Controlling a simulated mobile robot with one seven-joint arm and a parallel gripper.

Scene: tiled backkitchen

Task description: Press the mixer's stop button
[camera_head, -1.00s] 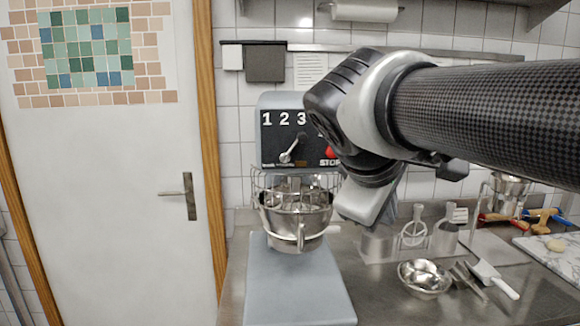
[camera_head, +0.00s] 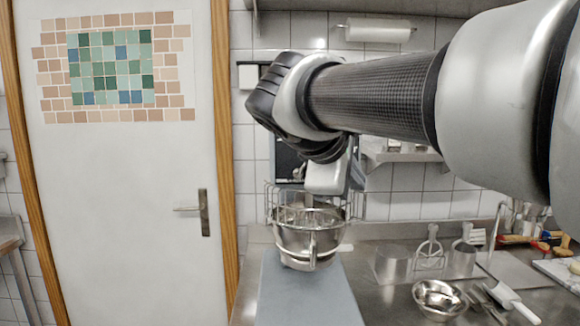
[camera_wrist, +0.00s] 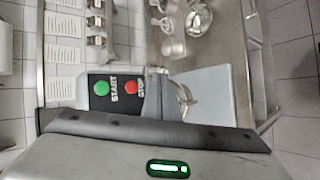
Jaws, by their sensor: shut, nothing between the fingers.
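The grey mixer stands on the counter with its steel bowl (camera_head: 310,235) and wire guard below its head. In the head view my arm and hand cover most of its dark control panel (camera_head: 287,165), and the stop button is hidden there. In the wrist view the red stop button (camera_wrist: 131,87), marked STOP, shows beside the green START button (camera_wrist: 102,88). My gripper (camera_wrist: 153,96) is shut and empty, just right of the red button in that view. I cannot tell whether it touches the panel. The gripper's hand (camera_head: 328,178) shows above the bowl in the head view.
A door (camera_head: 120,200) stands to the left. A paper roll (camera_head: 378,33) hangs on the tiled wall.

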